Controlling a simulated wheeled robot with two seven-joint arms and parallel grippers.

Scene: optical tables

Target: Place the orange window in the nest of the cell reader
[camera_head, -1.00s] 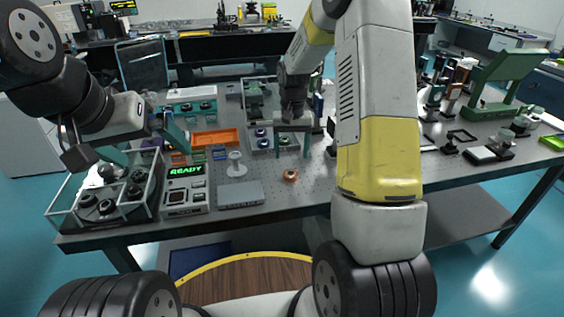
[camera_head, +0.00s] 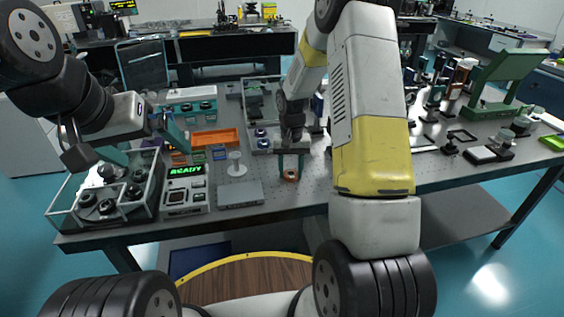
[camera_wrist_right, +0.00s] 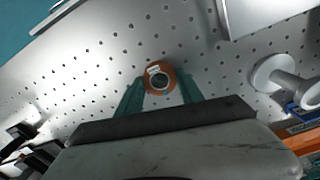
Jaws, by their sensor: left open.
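The orange window (camera_head: 290,176) is a small orange ring lying flat on the perforated table top. It also shows in the right wrist view (camera_wrist_right: 159,66), with a pale label on its rim. My right gripper (camera_head: 291,172) points down over it, open, one green finger on each side; I cannot tell whether they touch it. The cell reader (camera_head: 186,199) is the grey box with a lit green READY display, left of the window. Its nest is too small to make out clearly. My left gripper (camera_head: 150,150) is open and empty above the glass-walled case.
A flat grey plate (camera_head: 240,194) lies between the reader and the window. A white pedestal (camera_head: 236,166) stands behind it, with an orange tray (camera_head: 214,138) further back. The glass-walled case (camera_head: 75,218) holds dark round parts. The front edge near the window is bare.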

